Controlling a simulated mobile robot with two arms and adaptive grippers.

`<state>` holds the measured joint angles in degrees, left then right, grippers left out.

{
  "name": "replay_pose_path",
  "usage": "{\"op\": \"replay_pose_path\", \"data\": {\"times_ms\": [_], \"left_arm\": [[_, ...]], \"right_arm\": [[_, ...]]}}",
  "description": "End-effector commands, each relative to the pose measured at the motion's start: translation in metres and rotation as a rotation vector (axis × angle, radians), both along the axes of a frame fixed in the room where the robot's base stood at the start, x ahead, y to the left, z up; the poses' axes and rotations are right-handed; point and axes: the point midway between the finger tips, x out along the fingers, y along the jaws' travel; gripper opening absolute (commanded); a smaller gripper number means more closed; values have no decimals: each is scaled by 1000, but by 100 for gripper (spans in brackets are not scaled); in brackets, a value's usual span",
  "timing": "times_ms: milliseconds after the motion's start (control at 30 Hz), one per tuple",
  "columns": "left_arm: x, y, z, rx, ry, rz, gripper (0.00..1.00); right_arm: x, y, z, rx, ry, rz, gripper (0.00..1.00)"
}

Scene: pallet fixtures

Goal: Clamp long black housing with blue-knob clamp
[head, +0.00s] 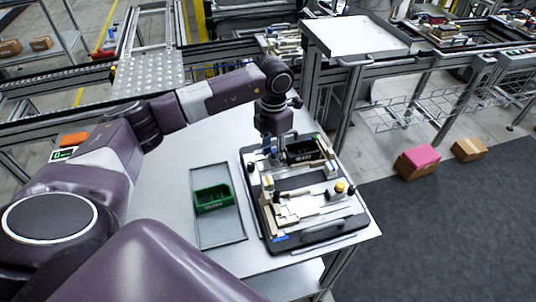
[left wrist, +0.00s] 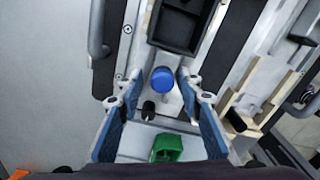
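The long black housing (head: 303,150) lies in the fixture at the back of the pallet (head: 314,240). In the left wrist view the housing (left wrist: 181,24) is an open black box at the top, partly cut off. The clamp's blue knob (left wrist: 162,79) stands just beside the housing's end. My left gripper (left wrist: 158,86) is open, with its two blue-padded fingers on either side of the knob; a gap shows on both sides. In the head view my left gripper (head: 271,140) points down at the pallet's back left, where my wrist hides part of the clamp. My right gripper is not in view.
A green bin (head: 212,198) sits in a grey tray (head: 219,237) left of the pallet. A yellow knob (head: 340,187) and pale fixture blocks rise from the pallet's front part. The white table (head: 160,205) is clear further left.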

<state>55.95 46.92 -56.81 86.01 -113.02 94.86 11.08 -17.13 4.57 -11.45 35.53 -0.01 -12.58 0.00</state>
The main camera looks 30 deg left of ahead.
Motion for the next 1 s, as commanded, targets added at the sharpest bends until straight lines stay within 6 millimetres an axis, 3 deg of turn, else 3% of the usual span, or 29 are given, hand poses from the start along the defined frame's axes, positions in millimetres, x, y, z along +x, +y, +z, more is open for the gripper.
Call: {"op": "replay_pose_path", "data": {"times_ms": [367, 1000], "left_arm": [[0, 0, 4, 0, -1, -2, 33], [0, 0, 54, -1, -2, -2, 33]], "right_arm": [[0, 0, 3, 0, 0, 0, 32], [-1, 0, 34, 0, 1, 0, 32]]}}
